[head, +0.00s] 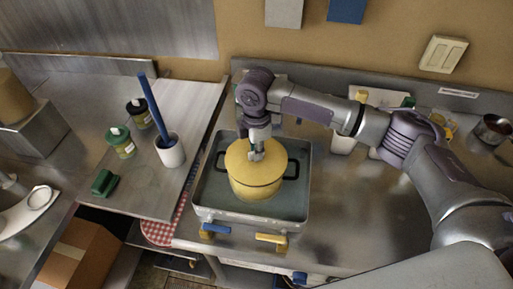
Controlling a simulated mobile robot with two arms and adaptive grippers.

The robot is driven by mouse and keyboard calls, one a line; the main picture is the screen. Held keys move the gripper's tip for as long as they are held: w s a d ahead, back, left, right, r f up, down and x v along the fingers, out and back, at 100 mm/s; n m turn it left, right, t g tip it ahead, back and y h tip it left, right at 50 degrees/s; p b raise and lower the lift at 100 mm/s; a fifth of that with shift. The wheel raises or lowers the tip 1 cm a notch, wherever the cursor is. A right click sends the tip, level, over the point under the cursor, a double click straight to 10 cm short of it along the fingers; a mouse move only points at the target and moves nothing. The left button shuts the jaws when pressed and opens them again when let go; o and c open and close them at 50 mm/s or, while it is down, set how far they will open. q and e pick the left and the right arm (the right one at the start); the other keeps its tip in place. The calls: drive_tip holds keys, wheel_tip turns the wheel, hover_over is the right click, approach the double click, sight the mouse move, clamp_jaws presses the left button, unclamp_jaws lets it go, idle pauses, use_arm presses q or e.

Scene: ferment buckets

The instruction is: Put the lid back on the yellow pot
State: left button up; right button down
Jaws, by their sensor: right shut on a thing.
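The yellow pot (258,193) stands upright in a rectangular metal basin, its two dark handles out to the sides. The yellow lid (272,166) is level over the pot's mouth and hides the inside. A thin dark line runs between lid and pot, and I cannot tell whether the lid rests fully on the rim. My right gripper (256,156) points down at the lid's middle and is shut on the lid, at its knob, which the fingers mostly hide. My left gripper is not in view.
The metal basin (207,195) sits at the counter's front edge, with blue and yellow taps below. To the left are a white crock (171,156) with a blue-handled tool, small jars (121,146) and a green block (104,183).

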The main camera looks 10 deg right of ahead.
drive_tip(key=shift+p, duration=0.5)
idle(0.6)
idle(0.3)
drive_tip(key=c, duration=0.7)
unclamp_jaws()
wheel_tip(320, 180, up, 5)
drive_tip(key=p, duration=0.5)
drive_tip(key=shift+r+p, duration=0.8)
drive_tip(key=shift+r, duration=0.2)
clamp_jaws()
